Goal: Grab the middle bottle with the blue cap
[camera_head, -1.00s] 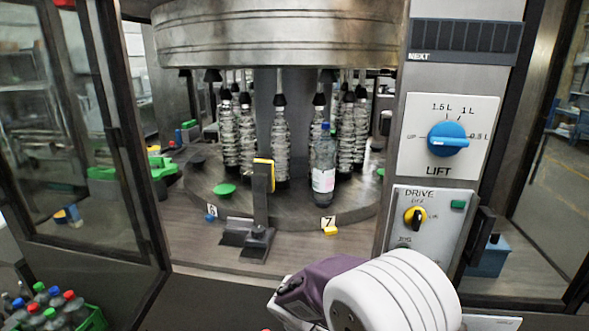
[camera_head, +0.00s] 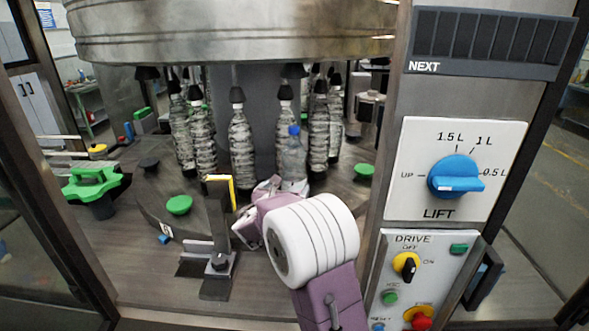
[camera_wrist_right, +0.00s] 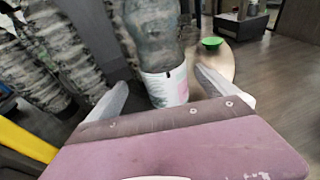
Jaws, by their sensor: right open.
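The clear bottle with the blue cap (camera_head: 292,160) stands upright on the round platform (camera_head: 190,222), in front of the ribbed bottles. My right gripper (camera_head: 268,187) is at its lower part, which the gripper partly hides in the head view. In the right wrist view the bottle (camera_wrist_right: 155,40) has a white label and stands between the two spread fingers (camera_wrist_right: 161,80). The fingers are open, and I see no clear contact with the bottle. My left gripper is not in view.
Several ribbed bottles (camera_head: 242,150) stand close behind and left. A dark post with a yellow edge (camera_head: 220,205) stands left of my right gripper. A control panel with a blue LIFT knob (camera_head: 455,175) is on the right. Green discs (camera_head: 179,205) lie on the platform.

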